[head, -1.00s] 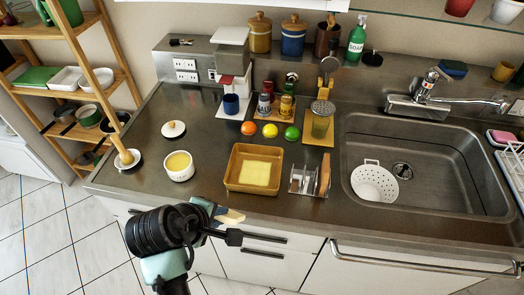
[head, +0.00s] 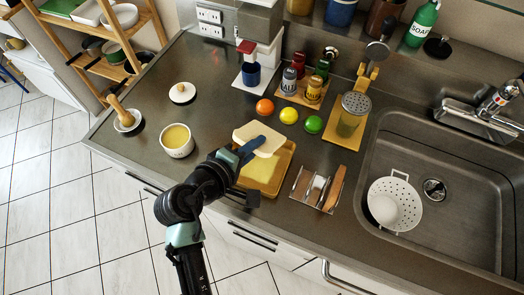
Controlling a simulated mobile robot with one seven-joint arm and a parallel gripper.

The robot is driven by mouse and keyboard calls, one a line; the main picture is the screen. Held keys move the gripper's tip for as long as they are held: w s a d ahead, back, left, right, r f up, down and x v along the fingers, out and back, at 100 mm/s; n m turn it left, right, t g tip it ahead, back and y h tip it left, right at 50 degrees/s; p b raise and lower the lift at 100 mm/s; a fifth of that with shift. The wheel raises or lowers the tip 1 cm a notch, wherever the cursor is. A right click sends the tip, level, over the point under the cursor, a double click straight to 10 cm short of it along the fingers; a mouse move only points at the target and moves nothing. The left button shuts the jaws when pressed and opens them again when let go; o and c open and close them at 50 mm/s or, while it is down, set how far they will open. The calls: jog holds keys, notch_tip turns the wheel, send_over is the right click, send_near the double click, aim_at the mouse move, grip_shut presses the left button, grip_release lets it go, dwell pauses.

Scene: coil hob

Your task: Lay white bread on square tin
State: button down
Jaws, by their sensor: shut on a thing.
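The white bread (head: 259,136) is a pale slice held by my gripper (head: 250,147). My gripper is shut on it, and the slice is over the back part of the square tin (head: 287,165). The tin is a yellow-brown square dish on the counter, with a pale yellow layer (head: 256,173) inside. The bread and my gripper hide the tin's back left part. I cannot tell whether the bread touches the tin.
The sink (head: 440,200) is at the right.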

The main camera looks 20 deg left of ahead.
jog(key=shift+s+f+b, duration=0.1)
jog(key=shift+f+b, duration=0.25)
jog(key=shift+f, duration=0.2)
notch_tip(320, 180, down, 8)
jog(key=b, duration=0.7)
jog(key=shift+f+b, duration=0.2)
jog(key=shift+b, duration=0.15)
jog(key=c, duration=1)
grip_release()
jog(key=p+v, duration=0.4)
jog(key=v, duration=0.3)
jog(key=shift+r+p, duration=0.1)
jog(key=shift+p, duration=0.25)
jog(key=shift+s+a+r, duration=0.1)
jog(key=shift+s+r, duration=0.05)
jog(key=shift+s, duration=0.3)
